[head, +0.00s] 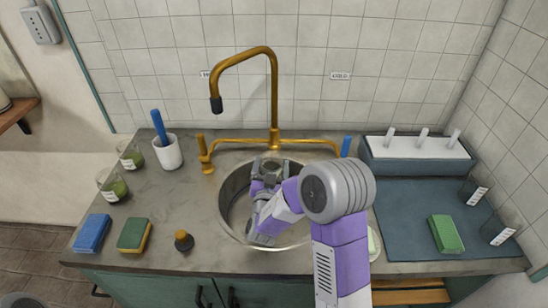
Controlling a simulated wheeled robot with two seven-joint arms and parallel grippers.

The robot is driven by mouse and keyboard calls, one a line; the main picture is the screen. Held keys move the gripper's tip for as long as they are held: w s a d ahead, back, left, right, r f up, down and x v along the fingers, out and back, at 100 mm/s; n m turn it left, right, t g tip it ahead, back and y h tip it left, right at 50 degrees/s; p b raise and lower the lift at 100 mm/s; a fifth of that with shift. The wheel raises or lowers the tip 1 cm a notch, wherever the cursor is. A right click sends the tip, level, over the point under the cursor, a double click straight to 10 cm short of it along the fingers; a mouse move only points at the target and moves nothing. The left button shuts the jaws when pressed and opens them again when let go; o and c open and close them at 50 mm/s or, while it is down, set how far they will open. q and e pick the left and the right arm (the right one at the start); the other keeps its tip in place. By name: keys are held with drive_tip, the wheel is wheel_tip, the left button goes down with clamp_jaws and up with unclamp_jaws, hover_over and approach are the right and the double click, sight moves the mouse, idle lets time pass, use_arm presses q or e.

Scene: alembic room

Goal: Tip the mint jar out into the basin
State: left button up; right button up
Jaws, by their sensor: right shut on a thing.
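The steel basin (236,190) is sunk in the counter below the brass tap. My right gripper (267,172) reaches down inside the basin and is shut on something. The gripper and arm hide most of the held thing, and I cannot tell whether it is the mint jar. My left gripper is out of view.
The brass tap (274,100) arches behind the basin. A white cup (168,153) with a blue-handled tool, a blue sponge (92,233), a green sponge (134,235) and a dark stopper (184,240) stand left. A blue mat (410,215) with clear labelled glasses and another sponge (446,233) lies right.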

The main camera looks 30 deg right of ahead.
drive_tip(key=shift+w+d+r+g+y+p, duration=0.25)
drive_tip(key=shift+d+g+y+p, duration=0.3)
drive_tip(key=shift+g+p, duration=0.45)
drive_tip(key=g+y+p, duration=0.1)
drive_tip(key=g+p, duration=0.1)
drive_tip(key=p, duration=0.2)
drive_tip(key=r+g+y+p, duration=0.1)
drive_tip(key=g+y+p, duration=0.1)
drive_tip(key=p, duration=0.2)
drive_tip(key=shift+a+r+y+p, duration=0.1)
drive_tip(key=shift+y+p, duration=0.15)
drive_tip(key=shift+p, duration=0.1)
drive_tip(key=g+y+p, duration=0.1)
drive_tip(key=p, duration=0.3)
drive_tip(key=g+y+p, duration=0.1)
drive_tip(key=g+p, duration=0.1)
drive_tip(key=p, duration=0.3)
drive_tip(key=g+p, duration=0.1)
drive_tip(key=p, duration=0.4)
drive_tip(key=shift+r+n+g+y, duration=0.3)
drive_tip(key=shift+n+g+y, duration=0.1)
drive_tip(key=shift+f+p, duration=0.15)
drive_tip(key=shift+p, duration=0.15)
drive_tip(key=shift+f, duration=0.1)
